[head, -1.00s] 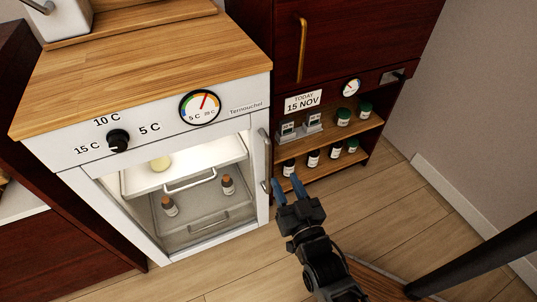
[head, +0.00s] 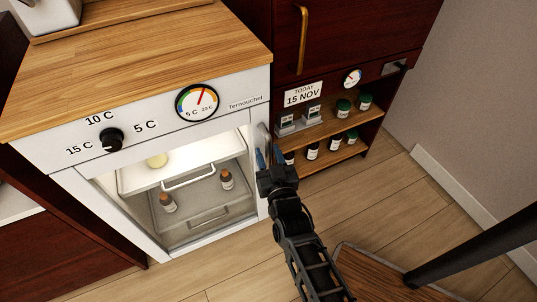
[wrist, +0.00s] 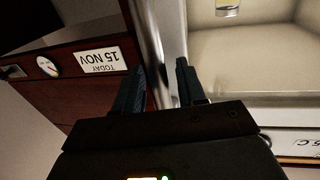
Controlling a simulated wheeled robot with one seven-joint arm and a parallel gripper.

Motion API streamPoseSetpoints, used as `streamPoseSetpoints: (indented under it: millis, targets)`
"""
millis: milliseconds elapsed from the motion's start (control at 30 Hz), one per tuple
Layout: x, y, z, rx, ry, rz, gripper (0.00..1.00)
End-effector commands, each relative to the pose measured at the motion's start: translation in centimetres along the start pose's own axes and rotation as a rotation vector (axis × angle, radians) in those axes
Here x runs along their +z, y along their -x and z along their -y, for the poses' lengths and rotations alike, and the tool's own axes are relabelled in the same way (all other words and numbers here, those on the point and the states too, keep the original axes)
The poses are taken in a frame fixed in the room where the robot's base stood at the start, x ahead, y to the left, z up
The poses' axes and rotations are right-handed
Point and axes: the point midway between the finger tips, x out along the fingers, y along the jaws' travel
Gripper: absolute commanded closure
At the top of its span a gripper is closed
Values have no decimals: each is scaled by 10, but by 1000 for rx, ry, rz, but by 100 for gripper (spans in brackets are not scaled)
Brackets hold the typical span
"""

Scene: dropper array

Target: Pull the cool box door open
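The cool box (head: 221,112) is white with a wooden top, a knob and a round gauge. Its glass-fronted door (head: 99,208) looks shut, with trays and small bottles seen through it. The upright metal door handle (head: 263,135) is on the door's right side; my gripper hides its lower part. My gripper (head: 268,156) has its blue fingers pointing at the handle. In the wrist view, the fingers (wrist: 163,84) are apart, with the bright handle bar (wrist: 150,38) running down between them. Contact with the bar cannot be told.
A dark red cabinet (head: 360,30) with a brass handle stands at the right. Its open shelves (head: 335,156) hold several green-capped bottles close to my gripper. A date sign (head: 303,94) reads 15 NOV.

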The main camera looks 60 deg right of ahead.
Motion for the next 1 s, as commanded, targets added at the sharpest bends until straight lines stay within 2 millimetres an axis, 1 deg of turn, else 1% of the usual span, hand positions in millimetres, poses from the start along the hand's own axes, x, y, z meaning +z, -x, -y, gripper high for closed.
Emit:
streamPoseSetpoints:
  millis: [267,700,1000]
  targets:
    - [0,-2,0,0,0,1,60]
    - [0,-2,0,0,0,1,100]
    - [0,-2,0,0,-1,1,100]
